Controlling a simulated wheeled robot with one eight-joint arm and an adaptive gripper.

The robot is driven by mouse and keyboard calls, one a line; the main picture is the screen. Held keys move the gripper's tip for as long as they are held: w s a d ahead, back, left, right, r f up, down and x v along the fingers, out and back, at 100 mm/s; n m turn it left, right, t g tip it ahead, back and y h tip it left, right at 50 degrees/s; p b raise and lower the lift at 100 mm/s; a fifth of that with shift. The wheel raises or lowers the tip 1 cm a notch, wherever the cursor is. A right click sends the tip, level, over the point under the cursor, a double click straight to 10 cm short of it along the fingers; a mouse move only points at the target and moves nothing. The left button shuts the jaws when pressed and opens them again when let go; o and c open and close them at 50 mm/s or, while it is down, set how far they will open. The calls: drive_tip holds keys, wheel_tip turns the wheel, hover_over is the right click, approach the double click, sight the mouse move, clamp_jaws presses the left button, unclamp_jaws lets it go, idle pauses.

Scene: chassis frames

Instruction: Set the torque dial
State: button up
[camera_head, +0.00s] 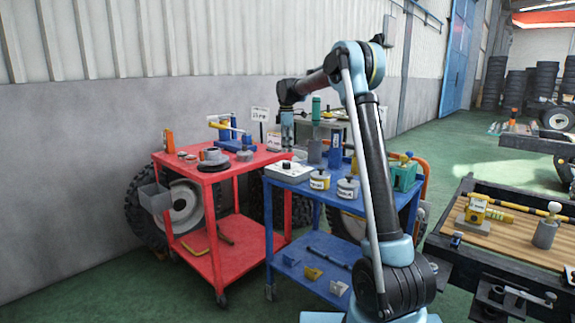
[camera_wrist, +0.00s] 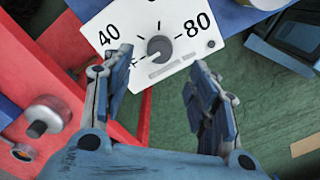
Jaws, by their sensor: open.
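The torque dial is a dark grey round knob (camera_wrist: 160,48) on a white panel (camera_wrist: 205,35) marked 40 and 80 in the wrist view. I cannot tell for sure where its pointer stands. In the head view the white dial box (camera_head: 284,173) sits at the left end of the blue cart's top. My gripper (camera_wrist: 161,65) is open and empty, with one finger on each side below the knob in the wrist picture. In the head view my gripper (camera_head: 287,142) hangs pointing down above the dial box, apart from it. The left finger hides part of the panel's lower left.
The blue cart (camera_head: 345,200) also bears labelled tins (camera_head: 320,180) and a green-handled tool (camera_head: 316,108) near the box. A red cart (camera_head: 250,165) with a blue vise stands close on the left. A wooden-topped bench (camera_head: 500,235) is at the right. Open green floor lies in front.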

sight(287, 166)
wheel_tip(287, 166, down, 8)
drive_tip(key=shift+f, duration=0.1)
idle(0.4)
drive_tip(key=c, duration=1.1)
